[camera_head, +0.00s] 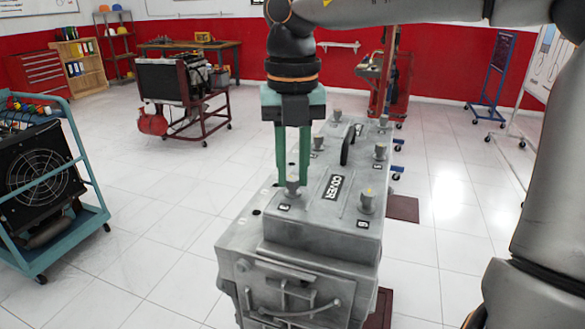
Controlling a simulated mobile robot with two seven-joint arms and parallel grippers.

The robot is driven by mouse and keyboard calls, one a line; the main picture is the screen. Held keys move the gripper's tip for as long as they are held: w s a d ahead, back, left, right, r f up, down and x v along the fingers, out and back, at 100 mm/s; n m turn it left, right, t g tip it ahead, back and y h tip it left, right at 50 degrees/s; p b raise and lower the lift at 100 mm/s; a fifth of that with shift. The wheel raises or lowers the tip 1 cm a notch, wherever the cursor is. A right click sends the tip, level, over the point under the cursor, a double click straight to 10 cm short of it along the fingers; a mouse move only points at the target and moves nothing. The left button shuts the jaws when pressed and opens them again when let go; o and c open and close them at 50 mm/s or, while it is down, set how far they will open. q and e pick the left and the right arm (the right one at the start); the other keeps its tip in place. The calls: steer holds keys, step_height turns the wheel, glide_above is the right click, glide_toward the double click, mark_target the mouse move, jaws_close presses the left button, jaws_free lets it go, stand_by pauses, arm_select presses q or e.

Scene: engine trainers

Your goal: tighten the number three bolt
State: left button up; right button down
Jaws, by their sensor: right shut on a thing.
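The number three bolt (293,190) stands upright at the near left corner of the grey engine cover (320,222), beside a small label that looks like a 3. My right gripper (292,179) points straight down, its green fingers shut on the head of this bolt. The fingers hide part of the bolt head. Several more bolts stand farther back along both sides of the cover. My left gripper is not in view.
A black handle (348,146) rises from the cover behind the gripper. A blue cart (70,220) with a radiator and fan stands at the left. An engine on a dark red stand (203,125) is farther back. The white tiled floor between them is clear.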

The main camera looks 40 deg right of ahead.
mark_target(293, 178)
steer(key=m, duration=0.5)
steer(key=shift+m, duration=0.3)
steer(key=m, duration=0.5)
steer(key=shift+m, duration=0.3)
steer(key=c, duration=0.7)
jaws_free()
steer(key=shift+c, duration=0.2)
step_height(293, 178, up, 12)
steer(key=p, duration=0.1)
steer(key=shift+r+p, duration=0.25)
steer(key=shift+p, duration=0.15)
